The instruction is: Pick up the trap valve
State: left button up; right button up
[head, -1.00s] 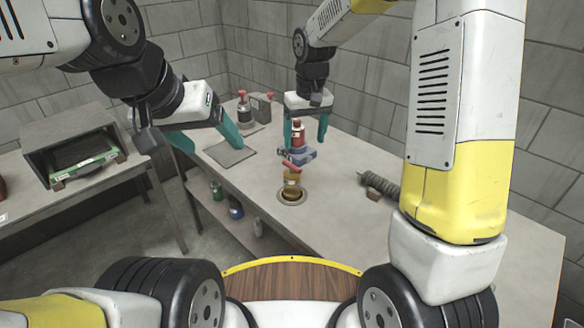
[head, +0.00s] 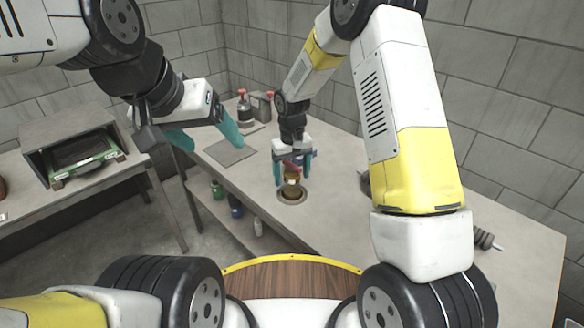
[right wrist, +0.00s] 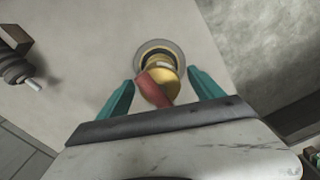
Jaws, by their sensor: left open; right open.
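The trap valve, a brass-coloured body with a red part on top (head: 291,191), stands in a round ringed fitting in the table top. In the right wrist view the valve (right wrist: 166,70) shows its red part between my two teal fingers. My right gripper (head: 293,176) is open, pointing down around the valve's upper part, with a finger on either side. In the right wrist view the gripper (right wrist: 161,95) shows gaps near the fingers; whether either touches cannot be told. My left gripper (head: 207,138) is open and empty, well to the left of the valve.
A grey square plate (head: 231,152) lies on the table, with a red-capped bottle (head: 244,110) behind it. Bottles (head: 236,207) stand on the lower shelf. A side table (head: 110,185) holds an open box.

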jog(key=shift+f, duration=0.25)
grip_shut()
